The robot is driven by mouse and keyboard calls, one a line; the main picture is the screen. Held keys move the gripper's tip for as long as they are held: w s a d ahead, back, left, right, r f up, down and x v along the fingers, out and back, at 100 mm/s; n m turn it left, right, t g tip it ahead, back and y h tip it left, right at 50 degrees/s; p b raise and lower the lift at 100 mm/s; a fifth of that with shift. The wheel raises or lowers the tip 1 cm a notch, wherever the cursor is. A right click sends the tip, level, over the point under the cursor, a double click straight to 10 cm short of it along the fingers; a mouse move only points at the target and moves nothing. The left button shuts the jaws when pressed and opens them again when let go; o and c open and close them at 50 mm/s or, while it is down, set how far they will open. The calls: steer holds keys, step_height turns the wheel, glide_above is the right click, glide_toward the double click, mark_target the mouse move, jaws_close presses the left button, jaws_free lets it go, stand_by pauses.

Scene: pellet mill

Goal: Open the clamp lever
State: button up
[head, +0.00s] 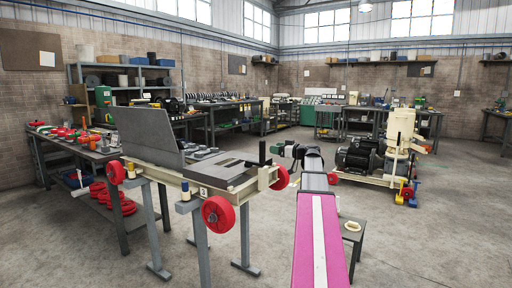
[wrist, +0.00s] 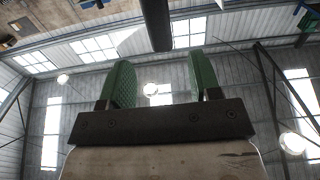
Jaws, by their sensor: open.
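The likely clamp lever is a black upright handle (head: 262,152) at the right end of the cream-framed machine (head: 255,184). My gripper (head: 275,149) is just right of this handle in the head view, pointing left towards it. The wrist view looks up at the roof and shows my gripper (wrist: 158,75) open, its two green-padded fingers apart with nothing between them. A dark bar (wrist: 157,25) comes down from the top edge beyond the fingers, in line with the gap; it appears to be the same handle. I see no contact. The handle's lower joint is small and unclear.
The machine has red handwheels (head: 218,214) and a raised grey lid (head: 146,138). A bench with red parts (head: 75,150) stands left. A small stool (head: 354,228) and a motor unit (head: 362,155) are right. The floor at front right is clear.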

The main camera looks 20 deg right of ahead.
steer(key=x, duration=1)
steer(key=shift+w, duration=0.1)
jaws_close()
